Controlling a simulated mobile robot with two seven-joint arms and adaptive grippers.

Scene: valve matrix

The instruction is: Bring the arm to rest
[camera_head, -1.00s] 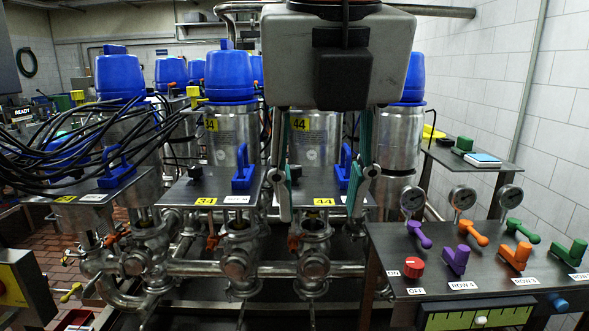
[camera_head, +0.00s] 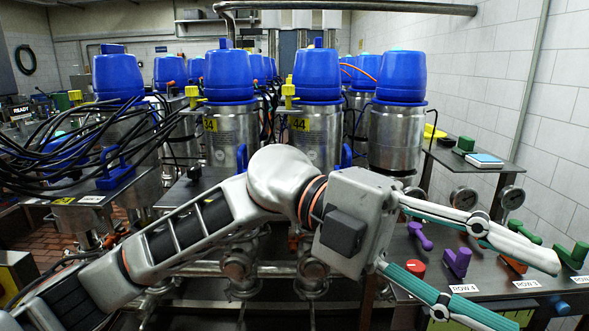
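My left arm comes in from the lower left and crosses the front of the view. My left gripper (camera_head: 535,295) points right and slightly down, in front of the control panel (camera_head: 484,278). Its two fingers with green pads are spread wide apart, with nothing held between them. The fingers hide parts of the panel, including some of the handles and labels. My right gripper is not in view.
The panel carries a red knob (camera_head: 415,268), purple levers (camera_head: 457,262) and a green lever (camera_head: 572,255). Valves with blue caps (camera_head: 317,76) stand behind my arm. Black cables (camera_head: 62,160) hang at the left. A side shelf (camera_head: 470,160) stands at the right.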

